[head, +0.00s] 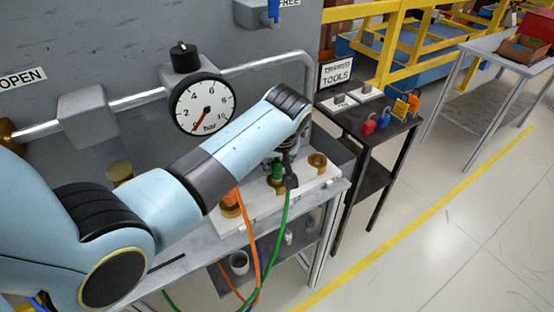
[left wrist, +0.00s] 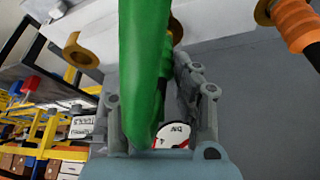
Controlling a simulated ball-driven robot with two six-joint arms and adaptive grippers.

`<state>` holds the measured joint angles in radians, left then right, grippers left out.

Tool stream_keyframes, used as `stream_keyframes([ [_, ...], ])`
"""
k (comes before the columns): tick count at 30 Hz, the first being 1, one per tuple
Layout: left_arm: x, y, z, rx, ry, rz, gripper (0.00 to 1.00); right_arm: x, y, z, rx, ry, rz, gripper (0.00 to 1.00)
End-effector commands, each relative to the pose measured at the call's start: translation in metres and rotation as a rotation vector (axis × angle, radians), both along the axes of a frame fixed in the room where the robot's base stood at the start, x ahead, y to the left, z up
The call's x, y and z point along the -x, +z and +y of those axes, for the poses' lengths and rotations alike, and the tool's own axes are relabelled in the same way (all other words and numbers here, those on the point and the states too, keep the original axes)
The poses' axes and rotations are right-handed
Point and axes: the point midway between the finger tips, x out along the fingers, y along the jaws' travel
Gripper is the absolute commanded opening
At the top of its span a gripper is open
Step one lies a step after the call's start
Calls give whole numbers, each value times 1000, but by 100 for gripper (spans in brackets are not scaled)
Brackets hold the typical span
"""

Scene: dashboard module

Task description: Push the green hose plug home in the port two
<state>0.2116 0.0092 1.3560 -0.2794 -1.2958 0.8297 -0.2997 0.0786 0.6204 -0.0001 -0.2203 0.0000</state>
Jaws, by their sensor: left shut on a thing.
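The green hose plug (head: 277,172) is in the head view below my left wrist, over the white port block (head: 253,200). My left gripper (head: 287,168) is shut on it; the arm covers part of the jaws. The green hose (head: 284,228) hangs down from it. In the left wrist view the green hose plug (left wrist: 146,65) runs between the fingers of my left gripper (left wrist: 152,85) and hides most of what lies behind it. A bit of brass (left wrist: 175,30) shows behind the plug; I cannot tell how deep the plug sits. My right gripper is not in view.
An empty brass port (head: 317,162) is to the right; it also shows in the left wrist view (left wrist: 80,52). An orange plug (head: 231,203) with its orange hose is to the left. A pressure gauge (head: 203,105) and pipe are behind. A dark table (head: 370,120) with padlocks stands right.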

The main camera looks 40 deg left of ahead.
Motion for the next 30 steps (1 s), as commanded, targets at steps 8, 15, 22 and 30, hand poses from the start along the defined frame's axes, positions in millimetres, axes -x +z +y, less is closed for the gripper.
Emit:
stream_keyframes([
  [8, 0, -2, 0, -1, 0, -1, 0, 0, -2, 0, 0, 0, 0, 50],
  [15, 0, -4, 0, 0, 0, 0, 0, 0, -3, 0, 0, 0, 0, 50],
  [22, 0, -6, 0, 0, 0, 0, 0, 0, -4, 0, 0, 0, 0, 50],
  [30, 0, -6, 0, 0, 0, 0, 38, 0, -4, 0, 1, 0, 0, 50],
])
